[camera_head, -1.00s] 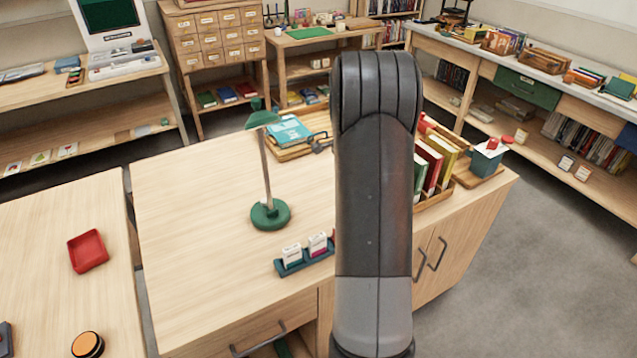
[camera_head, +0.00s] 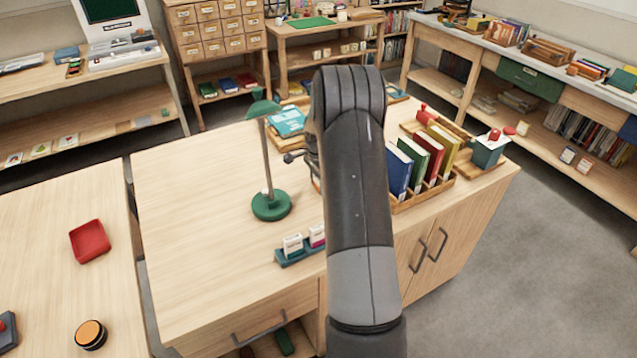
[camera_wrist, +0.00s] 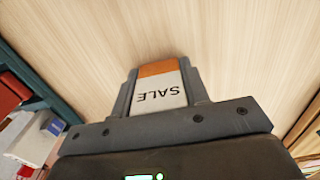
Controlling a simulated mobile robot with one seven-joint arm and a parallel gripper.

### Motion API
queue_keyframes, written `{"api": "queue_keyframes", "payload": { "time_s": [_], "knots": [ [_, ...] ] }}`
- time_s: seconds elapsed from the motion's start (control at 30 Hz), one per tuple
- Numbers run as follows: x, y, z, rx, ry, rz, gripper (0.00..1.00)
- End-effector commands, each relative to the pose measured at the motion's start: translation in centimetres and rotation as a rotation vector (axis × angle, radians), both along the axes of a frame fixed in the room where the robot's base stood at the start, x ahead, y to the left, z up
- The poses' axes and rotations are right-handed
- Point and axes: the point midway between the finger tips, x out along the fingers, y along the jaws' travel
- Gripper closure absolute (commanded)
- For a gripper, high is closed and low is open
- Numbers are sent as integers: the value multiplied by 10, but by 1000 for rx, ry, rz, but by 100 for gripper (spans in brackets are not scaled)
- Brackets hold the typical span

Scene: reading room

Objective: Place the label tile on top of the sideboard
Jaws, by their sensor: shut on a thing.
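The label tile (camera_wrist: 160,88), white with an orange band and the word SALE, is held between the two fingers of my gripper (camera_wrist: 160,85) in the wrist view. The fingers are shut on its sides. Pale wood fills the view beyond the tile; I cannot tell the gap between them. In the head view the sideboard (camera_head: 190,245) is the wooden cabinet in the middle, with a drawer and doors. My arm is over it and hides the tile and fingers there.
On the sideboard top stand a green lamp (camera_head: 270,205), a teal holder with small cards (camera_head: 297,250), a rack of upright books (camera_head: 425,165) and a teal box (camera_head: 488,152). The left part of the top is clear. A table with a red tray (camera_head: 89,241) is at left.

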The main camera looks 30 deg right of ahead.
Motion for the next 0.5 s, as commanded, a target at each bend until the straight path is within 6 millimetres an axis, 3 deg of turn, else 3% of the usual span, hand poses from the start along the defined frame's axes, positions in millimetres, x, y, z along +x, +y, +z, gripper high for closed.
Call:
{"api": "queue_keyframes", "payload": {
  "time_s": [0.23,0.27,0.5],
  "knots": [
    [0,0,-3,0,1,1,82],
    [0,0,-3,0,0,0,57],
    [0,0,-2,0,0,0,37]
  ]
}}
